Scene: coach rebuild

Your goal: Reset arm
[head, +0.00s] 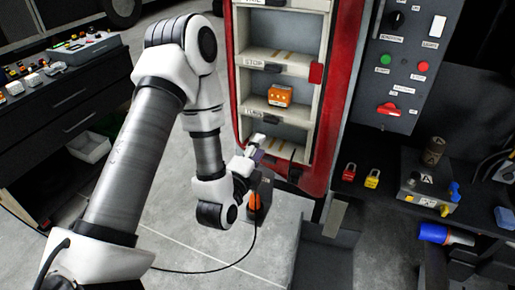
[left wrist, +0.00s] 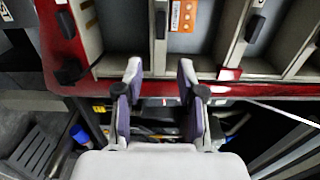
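My left arm reaches in from the left of the head view. Its gripper (head: 257,150) is in front of the lower compartments of a red-framed shelf unit (head: 344,100). In the left wrist view the two fingers (left wrist: 161,88) stand apart with nothing held between them. They point at the unit's red edge (left wrist: 225,90). An orange block (head: 280,95) sits in a middle compartment, apart from the gripper; it also shows at the top of the left wrist view (left wrist: 184,14). My right gripper is not in view.
A grey control panel (head: 407,65) with a red switch stands right of the unit. Red (head: 349,172) and yellow (head: 372,178) padlocks and a grey box (head: 428,185) lie on the right bench. A dark workbench (head: 70,100) is at left. Grey floor is open below.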

